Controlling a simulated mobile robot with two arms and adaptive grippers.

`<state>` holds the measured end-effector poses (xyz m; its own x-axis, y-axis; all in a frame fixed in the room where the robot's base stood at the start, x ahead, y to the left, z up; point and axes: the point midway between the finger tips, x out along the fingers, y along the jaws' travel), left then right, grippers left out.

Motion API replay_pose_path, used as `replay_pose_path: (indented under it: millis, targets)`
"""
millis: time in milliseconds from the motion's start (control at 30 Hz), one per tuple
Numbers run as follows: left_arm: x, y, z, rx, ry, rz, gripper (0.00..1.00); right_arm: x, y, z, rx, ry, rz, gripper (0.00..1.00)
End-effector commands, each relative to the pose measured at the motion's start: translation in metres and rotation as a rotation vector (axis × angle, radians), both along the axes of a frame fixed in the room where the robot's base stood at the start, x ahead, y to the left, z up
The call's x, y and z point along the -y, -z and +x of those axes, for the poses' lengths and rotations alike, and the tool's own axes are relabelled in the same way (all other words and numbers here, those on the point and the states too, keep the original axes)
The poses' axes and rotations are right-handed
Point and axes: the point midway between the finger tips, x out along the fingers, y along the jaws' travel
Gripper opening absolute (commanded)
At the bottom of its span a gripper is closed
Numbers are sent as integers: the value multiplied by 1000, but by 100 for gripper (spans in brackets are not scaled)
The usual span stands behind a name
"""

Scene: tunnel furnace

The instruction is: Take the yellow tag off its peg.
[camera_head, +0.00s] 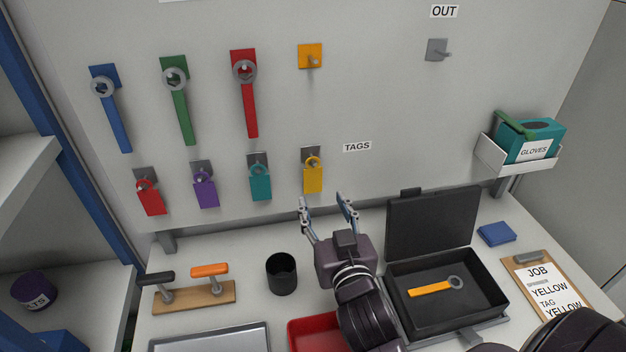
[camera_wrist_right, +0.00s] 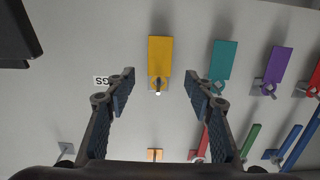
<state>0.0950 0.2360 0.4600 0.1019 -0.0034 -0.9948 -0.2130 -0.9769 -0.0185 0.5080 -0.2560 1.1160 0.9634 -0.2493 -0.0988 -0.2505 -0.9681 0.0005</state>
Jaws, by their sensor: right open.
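The yellow tag (camera_head: 313,178) hangs by its ring on a peg with a grey backing plate (camera_head: 311,153), at the right end of the lower row on the wall panel. My right gripper (camera_head: 322,200) is open and empty, just below the tag in the head view and apart from it. In the right wrist view, which is upside down, the yellow tag (camera_wrist_right: 159,55) lies between and beyond the spread fingers of my right gripper (camera_wrist_right: 159,76). The peg shows at the tag's ring end. My left gripper is not in view.
A teal tag (camera_head: 259,182) hangs left of the yellow one, then purple (camera_head: 206,194) and red (camera_head: 151,199) tags. Wrenches hang above. An open black case (camera_head: 392,285) holding a yellow wrench (camera_head: 430,289) stands right of my right arm; a black cup (camera_head: 282,274) stands left.

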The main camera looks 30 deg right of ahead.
Motion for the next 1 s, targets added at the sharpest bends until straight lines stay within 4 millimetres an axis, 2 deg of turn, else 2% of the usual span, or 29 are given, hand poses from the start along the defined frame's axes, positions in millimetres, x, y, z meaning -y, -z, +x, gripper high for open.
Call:
replay_pose_path:
  millis: [300,500,700,1000]
  targets:
    - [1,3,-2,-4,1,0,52,12,4,47,2,0,-3,49]
    - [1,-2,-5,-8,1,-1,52,18,5,68,0,2,1,49]
    - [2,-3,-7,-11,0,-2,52,20,7,77,1,0,1,49]
    - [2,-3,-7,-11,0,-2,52,21,8,79,0,0,1,49]
